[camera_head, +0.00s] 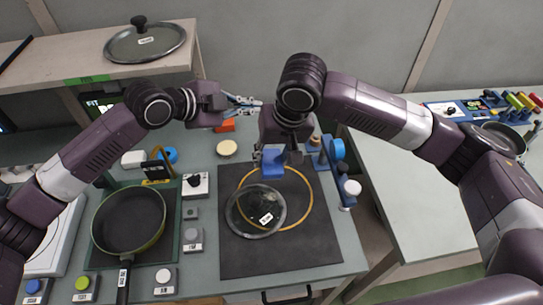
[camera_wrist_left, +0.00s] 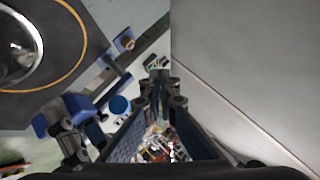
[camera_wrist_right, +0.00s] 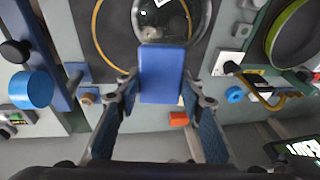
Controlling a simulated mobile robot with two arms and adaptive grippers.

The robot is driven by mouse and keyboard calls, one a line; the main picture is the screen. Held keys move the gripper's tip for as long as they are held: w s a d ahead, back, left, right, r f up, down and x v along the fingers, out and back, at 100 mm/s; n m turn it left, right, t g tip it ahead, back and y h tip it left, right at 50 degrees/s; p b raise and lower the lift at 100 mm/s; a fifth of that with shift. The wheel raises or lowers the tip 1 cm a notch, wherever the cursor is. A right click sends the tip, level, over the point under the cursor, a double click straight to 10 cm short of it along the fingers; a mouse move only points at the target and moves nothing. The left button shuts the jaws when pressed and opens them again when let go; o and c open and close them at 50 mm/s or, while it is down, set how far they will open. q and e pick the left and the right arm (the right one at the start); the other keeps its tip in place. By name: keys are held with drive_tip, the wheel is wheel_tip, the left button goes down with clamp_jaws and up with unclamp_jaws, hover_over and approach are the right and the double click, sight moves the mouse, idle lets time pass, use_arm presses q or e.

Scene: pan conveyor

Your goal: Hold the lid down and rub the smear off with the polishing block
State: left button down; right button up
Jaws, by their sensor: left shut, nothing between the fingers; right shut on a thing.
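A glass lid (camera_head: 255,212) with a small label lies on the dark mat (camera_head: 240,262), partly over the left of a yellow ring (camera_head: 308,212) marked there. My right gripper (camera_head: 282,158) is shut on the blue polishing block (camera_wrist_right: 162,75), over the mat's back edge and behind the lid; the block also shows in the head view (camera_head: 270,168). The block is apart from the lid in the head view. My left gripper (camera_head: 258,103) is shut and empty, raised behind the mat and pointing right. I cannot make out a smear on the glass.
A green-rimmed pan (camera_head: 130,220) stands left of the mat. Another lid (camera_head: 145,42) lies on the back shelf. A blue fixture with knobs (camera_head: 338,150) stands along the mat's right side. An orange block (camera_head: 225,126) and a pale round disc (camera_head: 227,148) are behind the mat.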

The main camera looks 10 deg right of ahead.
use_arm(q)
drive_tip(key=s+f+n+g+y, duration=0.2)
drive_tip(key=s+f+y, duration=0.1)
drive_tip(key=f, duration=0.5)
drive_tip(key=g+y, duration=0.5)
drive_tip(key=y, duration=0.2)
hover_over(233, 210)
wheel_tip(233, 210, down, 2)
drive_tip(key=shift+w+d+f, duration=0.1)
drive_tip(key=shift+w+f, duration=0.1)
drive_tip(key=shift+f, duration=1.5)
drive_tip(key=shift+w+f, duration=0.15)
drive_tip(key=shift+f, duration=1.55)
drive_tip(key=shift+f, duration=1.75)
drive_tip(key=shift+s+f, duration=0.3)
drive_tip(key=shift+f, duration=0.15)
use_arm(e)
drive_tip(key=shift+s, duration=0.1)
